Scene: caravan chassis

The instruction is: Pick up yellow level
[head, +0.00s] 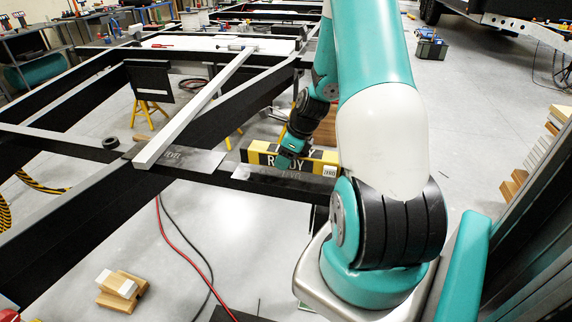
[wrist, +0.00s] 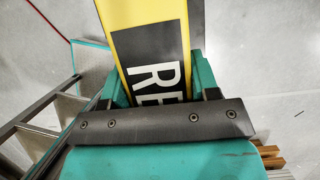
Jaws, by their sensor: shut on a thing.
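The yellow level (head: 322,157) is a long yellow bar with a black panel and white lettering. In the head view it appears at the black chassis beam near the middle, partly covered by my gripper (head: 288,158). In the wrist view the yellow level (wrist: 128,22) runs up between the two teal fingers of my gripper (wrist: 156,85), with white letters on its black panel. The fingers are shut on its sides. Whether its underside touches the beam cannot be told.
Black chassis beams (head: 75,150) cross the left and middle. A long pale bar (head: 200,105) lies slanting over them. A metal plate (head: 187,160) with lettering lies on the beam left of the level. Wood blocks (head: 122,292) and red and black cables lie on the floor.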

